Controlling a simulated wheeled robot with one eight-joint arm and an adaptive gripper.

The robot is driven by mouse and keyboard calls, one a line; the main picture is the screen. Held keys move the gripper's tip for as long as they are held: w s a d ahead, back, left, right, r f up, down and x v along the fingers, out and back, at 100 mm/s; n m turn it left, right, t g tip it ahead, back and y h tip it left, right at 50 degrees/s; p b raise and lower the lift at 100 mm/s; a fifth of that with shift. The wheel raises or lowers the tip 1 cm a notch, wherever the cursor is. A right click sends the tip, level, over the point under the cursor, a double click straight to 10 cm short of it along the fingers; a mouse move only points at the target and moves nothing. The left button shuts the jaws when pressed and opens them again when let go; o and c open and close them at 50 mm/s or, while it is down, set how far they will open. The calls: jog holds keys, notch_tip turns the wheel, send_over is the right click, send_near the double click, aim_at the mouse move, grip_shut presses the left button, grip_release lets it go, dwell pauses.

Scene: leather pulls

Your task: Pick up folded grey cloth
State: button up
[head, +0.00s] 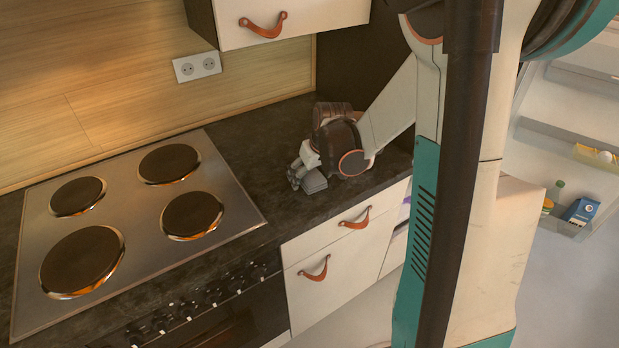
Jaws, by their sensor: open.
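My gripper (305,176) is at the end of my arm, low over the dark worktop, right of the hob. It is small in the head view and partly covered by my own wrist. A small grey shape (315,184) shows right at its fingertips, on or just above the worktop. It may be the folded grey cloth or part of a finger; I cannot tell which. No other grey cloth is clearly in view. The jaws are open, and I see nothing clearly held.
A hob (134,208) with round plates fills the worktop (262,165) on the left. A wall cabinet (290,18) hangs above. Drawers with leather pulls (354,219) are below the worktop. An open fridge (570,150) with items in its door stands at the right.

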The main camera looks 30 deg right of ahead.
aim_at(310, 174)
jog(key=c, duration=1.1)
jog(key=shift+o, duration=0.2)
jog(key=shift+r, duration=0.15)
notch_tip(310, 174, up, 20)
jog(key=p, duration=0.7)
jog(key=shift+r, duration=0.15)
jog(key=shift+o, duration=0.5)
jog(key=shift+c, duration=0.5)
